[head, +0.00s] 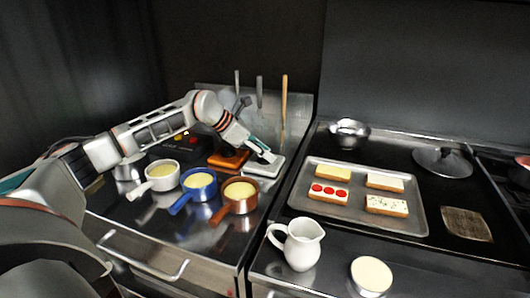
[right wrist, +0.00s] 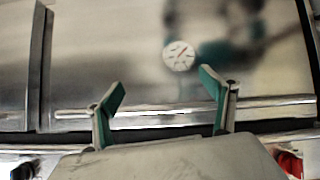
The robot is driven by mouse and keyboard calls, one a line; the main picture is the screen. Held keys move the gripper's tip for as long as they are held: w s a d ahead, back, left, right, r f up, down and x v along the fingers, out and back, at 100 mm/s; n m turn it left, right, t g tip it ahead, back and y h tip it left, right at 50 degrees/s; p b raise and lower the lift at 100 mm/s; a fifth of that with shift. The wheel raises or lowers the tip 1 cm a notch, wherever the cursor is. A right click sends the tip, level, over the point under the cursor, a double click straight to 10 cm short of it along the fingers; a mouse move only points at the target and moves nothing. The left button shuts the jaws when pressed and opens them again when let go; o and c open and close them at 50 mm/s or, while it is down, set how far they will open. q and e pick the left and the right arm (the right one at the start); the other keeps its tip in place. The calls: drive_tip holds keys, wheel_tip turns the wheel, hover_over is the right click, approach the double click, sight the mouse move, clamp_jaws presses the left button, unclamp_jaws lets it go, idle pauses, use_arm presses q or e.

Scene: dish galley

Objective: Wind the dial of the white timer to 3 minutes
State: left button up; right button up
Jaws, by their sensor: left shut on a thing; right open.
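The white timer (head: 264,168) sits at the back right of the left counter, near the upright metal panel. My left gripper (head: 262,151) reaches in from the left and down onto the top of the white timer. It is shut at the dial, and its fingers hide most of the dial, so I cannot read the setting. My right gripper (right wrist: 162,103) is open and empty in the right wrist view, in front of a metal surface.
An orange timer (head: 229,160) and a black one (head: 185,147) stand left of the white timer. White (head: 163,174), blue (head: 199,184) and copper (head: 239,191) saucepans stand in front. A baking tray (head: 412,221), white jug (head: 301,246) and round gauge (right wrist: 179,56) also show.

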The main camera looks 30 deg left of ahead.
use_arm(q)
drive_tip(key=shift+s+f+m+g, duration=0.15)
drive_tip(key=shift+f+m+g, duration=0.15)
drive_tip(key=shift+f, duration=0.1)
idle(0.7)
drive_tip(key=o, duration=1.1)
drive_tip(key=shift+a+r+h, duration=0.1)
drive_tip(key=shift+r+h, duration=0.05)
drive_tip(key=shift+h, duration=0.15)
drive_tip(key=shift+r, duration=0.1)
drive_tip(key=shift+a+r, duration=0.1)
drive_tip(key=shift+r, duration=0.1)
drive_tip(key=v, duration=1.1)
drive_tip(key=shift+s, duration=0.35)
drive_tip(key=shift+r, duration=0.1)
